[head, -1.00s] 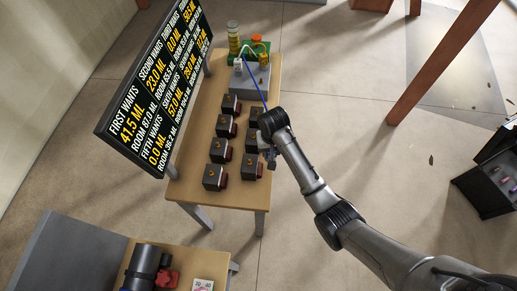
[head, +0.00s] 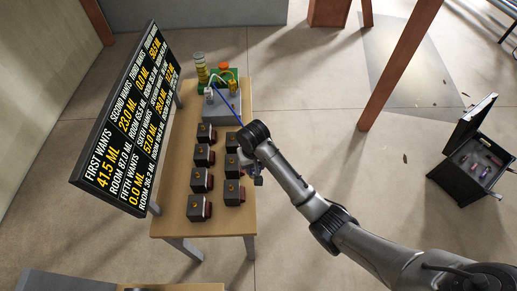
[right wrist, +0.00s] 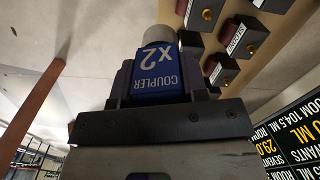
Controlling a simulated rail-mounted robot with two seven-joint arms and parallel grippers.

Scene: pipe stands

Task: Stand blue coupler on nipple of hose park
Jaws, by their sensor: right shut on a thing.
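My right gripper (head: 258,180) hangs beside the right edge of the wooden table in the head view. In the right wrist view it is shut on a blue block (right wrist: 157,76) labelled "COUPLER x2", the blue coupler. A pale, rounded cylinder (right wrist: 163,36) shows just beyond the coupler. In the head view the coupler is small and mostly hidden by my wrist. A thin blue hose (head: 228,104) runs from around the grey block (head: 222,112) toward my right wrist. I cannot make out the hose park or its nipple for certain. My left gripper is out of view.
Several dark boxes with orange knobs (head: 201,180) stand in two columns on the table (head: 172,224). A yellow-banded cylinder (head: 201,68) and a green item stand at its far end. A large display (head: 130,120) borders the left. An open black case (head: 474,160) stands far right.

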